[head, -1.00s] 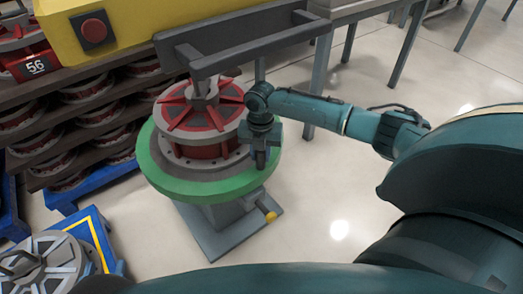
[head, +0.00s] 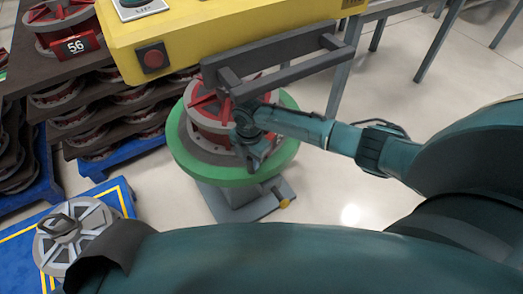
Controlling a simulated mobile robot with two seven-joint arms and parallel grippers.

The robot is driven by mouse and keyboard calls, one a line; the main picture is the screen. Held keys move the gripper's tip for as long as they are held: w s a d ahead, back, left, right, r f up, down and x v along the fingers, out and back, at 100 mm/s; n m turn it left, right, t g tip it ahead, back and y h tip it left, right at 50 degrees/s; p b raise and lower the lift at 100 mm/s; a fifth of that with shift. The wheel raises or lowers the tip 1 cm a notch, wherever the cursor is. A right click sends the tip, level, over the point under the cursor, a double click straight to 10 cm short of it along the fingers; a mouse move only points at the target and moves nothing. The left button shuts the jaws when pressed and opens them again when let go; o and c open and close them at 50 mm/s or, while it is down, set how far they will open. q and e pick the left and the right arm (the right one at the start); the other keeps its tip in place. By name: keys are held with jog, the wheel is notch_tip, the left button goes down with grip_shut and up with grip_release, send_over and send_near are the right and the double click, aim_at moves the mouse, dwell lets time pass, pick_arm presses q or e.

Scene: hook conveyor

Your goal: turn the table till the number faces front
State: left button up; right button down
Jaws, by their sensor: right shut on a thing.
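The round table is a green ring (head: 190,160) on a grey pedestal. A red and grey reel (head: 205,138) stands upright on it, its top partly hidden by the dark bar frame and my right arm. No number shows on the side of the reel or table that I see. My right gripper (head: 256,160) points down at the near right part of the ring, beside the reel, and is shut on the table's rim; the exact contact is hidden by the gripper.
A yellow control box (head: 190,40) with a red button overhangs the table, with a dark bar frame (head: 275,75). Racks of reels stand left, one with a red "56" plate (head: 75,46). A grey reel (head: 60,240) lies on a blue pallet at lower left.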

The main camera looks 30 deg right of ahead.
aim_at(211, 172)
jog(key=w+a+m, duration=0.1)
jog(key=a, duration=0.1)
jog(key=w+a+m, duration=0.1)
jog(key=a+m, duration=0.1)
jog(key=a, duration=0.1)
jog(key=w+a+m, duration=0.1)
jog(key=a, duration=0.2)
jog(key=shift+a, duration=0.2)
jog(key=shift+w+a+m+b, duration=0.75)
jog(key=shift+w+a+m, duration=0.05)
jog(key=shift+a, duration=0.25)
jog(key=shift+w+a, duration=0.25)
jog(key=shift+w+a+m, duration=0.1)
jog(key=shift+a+m, duration=0.05)
jog(key=shift+m, duration=0.15)
jog(key=shift+r, duration=0.15)
jog(key=c, duration=1.3)
grip_release()
jog(key=shift+w+a, duration=0.1)
jog(key=shift+o, duration=0.7)
